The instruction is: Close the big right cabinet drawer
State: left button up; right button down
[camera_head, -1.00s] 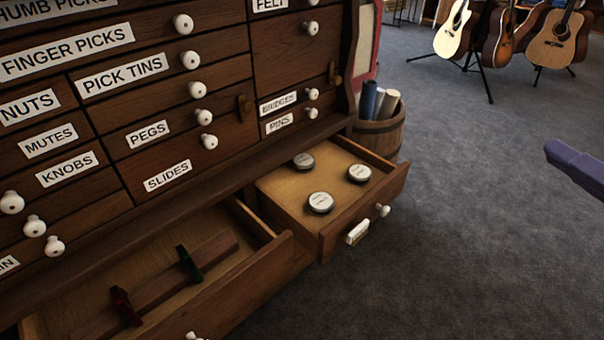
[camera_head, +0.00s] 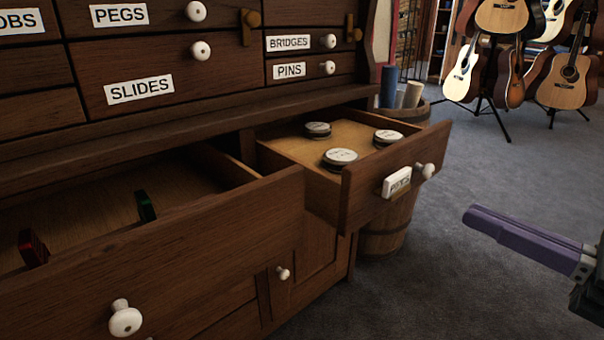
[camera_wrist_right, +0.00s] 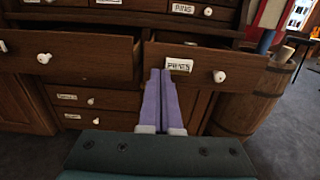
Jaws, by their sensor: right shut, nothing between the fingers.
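The right cabinet drawer (camera_head: 398,190) is pulled out, with a white label and a white knob (camera_head: 424,171) on its front. Several round tins lie in it, among them a white-topped one (camera_head: 340,157). The drawer front also shows in the right wrist view (camera_wrist_right: 205,62). My right gripper (camera_head: 472,216) is shut and empty, to the right of the drawer in the head view and apart from it. In the right wrist view its purple fingers (camera_wrist_right: 160,78) point toward the cabinet, overlapping the drawer's left part. My left gripper is not in view.
A left drawer (camera_head: 200,245) is also open, with a red and a green object inside. A wooden barrel (camera_head: 385,235) with rolls stands behind the right drawer. Guitars on stands (camera_head: 570,75) are at the back right. Carpet on the right is clear.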

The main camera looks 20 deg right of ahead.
aim_at(368, 169)
jog(key=b+x, duration=0.2)
jog(key=x, duration=1)
jog(key=shift+w+b, duration=0.25)
jog(key=shift+b, duration=0.05)
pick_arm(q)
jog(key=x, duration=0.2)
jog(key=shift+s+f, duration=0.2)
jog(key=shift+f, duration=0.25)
pick_arm(e)
jog(key=shift+w+a, duration=0.1)
